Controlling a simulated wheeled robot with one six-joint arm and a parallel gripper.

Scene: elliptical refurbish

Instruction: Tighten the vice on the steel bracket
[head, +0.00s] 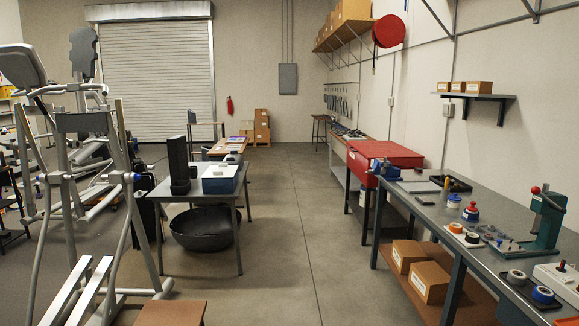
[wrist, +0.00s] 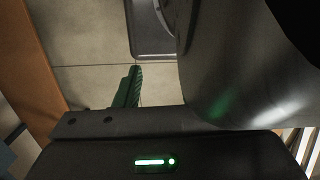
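A small blue device (head: 386,171) that may be the vice sits at the far left end of the right-hand workbench in the head view. It is too small to tell how its jaws stand. I cannot make out the steel bracket for certain. My gripper shows only in the wrist view, where one green ribbed finger (wrist: 127,88) extends from the dark gripper body. The other finger is not visible, so its opening cannot be judged. I see no vice or bracket at the gripper.
The right workbench (head: 408,198) carries a green press (head: 545,218) and several small parts. A red cabinet (head: 382,157) stands beyond it. A small table (head: 205,192) stands at left centre, near an elliptical trainer (head: 85,200). The concrete aisle (head: 285,220) between is clear.

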